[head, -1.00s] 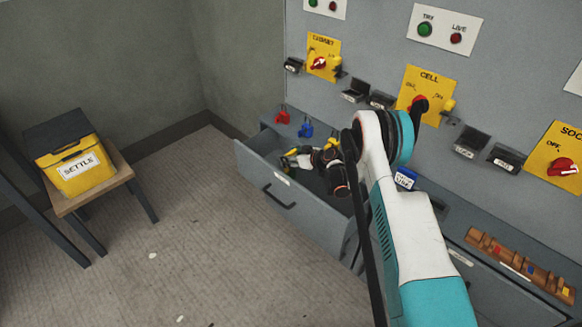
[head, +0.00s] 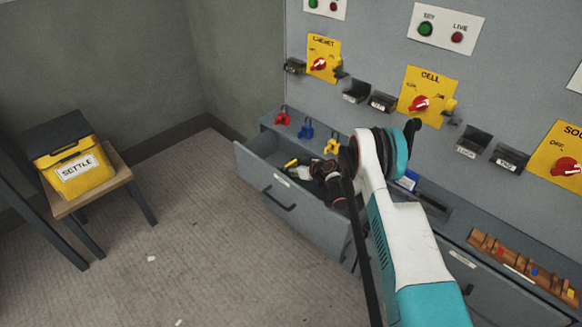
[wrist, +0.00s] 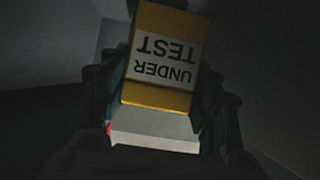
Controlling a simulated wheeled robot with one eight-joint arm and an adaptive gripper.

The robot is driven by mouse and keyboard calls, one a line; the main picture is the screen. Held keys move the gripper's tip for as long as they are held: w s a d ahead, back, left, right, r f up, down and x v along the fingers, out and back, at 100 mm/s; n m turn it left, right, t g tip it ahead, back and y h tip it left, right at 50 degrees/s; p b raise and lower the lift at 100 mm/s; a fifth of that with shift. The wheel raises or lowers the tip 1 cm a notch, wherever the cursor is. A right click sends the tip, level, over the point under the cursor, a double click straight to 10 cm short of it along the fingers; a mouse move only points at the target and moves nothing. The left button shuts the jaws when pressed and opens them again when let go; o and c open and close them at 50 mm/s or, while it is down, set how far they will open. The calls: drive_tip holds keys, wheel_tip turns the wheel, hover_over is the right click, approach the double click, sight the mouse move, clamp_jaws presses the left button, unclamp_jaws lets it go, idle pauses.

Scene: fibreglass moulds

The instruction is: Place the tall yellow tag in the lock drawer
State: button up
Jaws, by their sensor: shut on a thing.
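The yellow tag (wrist: 160,55) is between my gripper's fingers (wrist: 160,85) in the wrist view, its white label reading "UNDER TEST" upside down. In the head view only a small yellow bit of the tag (head: 291,163) shows. My gripper (head: 300,168) is shut on it, pointing left and low inside the open drawer (head: 305,218). The drawer's front carries a white label too small to read. The tag's lower end and whether it touches the drawer floor are hidden. A pale block (wrist: 150,135) shows below the tag in the wrist view.
Red (head: 282,118), blue (head: 306,130) and yellow (head: 332,146) padlocks stand on the ledge behind the drawer. A yellow "SETTLE" box (head: 75,170) sits on a stool at left. A wooden rack (head: 525,265) lies at right.

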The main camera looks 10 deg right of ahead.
drive_tip(key=shift+f, duration=0.1)
drive_tip(key=o, duration=0.9)
drive_tip(key=shift+c, duration=0.2)
drive_tip(key=shift+r, duration=0.5)
drive_tip(key=shift+p+v, duration=0.8)
drive_tip(key=shift+v, duration=0.35)
drive_tip(key=s+d+p, duration=0.2)
drive_tip(key=s+d, duration=0.4)
drive_tip(key=s, duration=0.3)
drive_tip(key=shift+d+f, duration=0.15)
drive_tip(key=shift+d, duration=0.1)
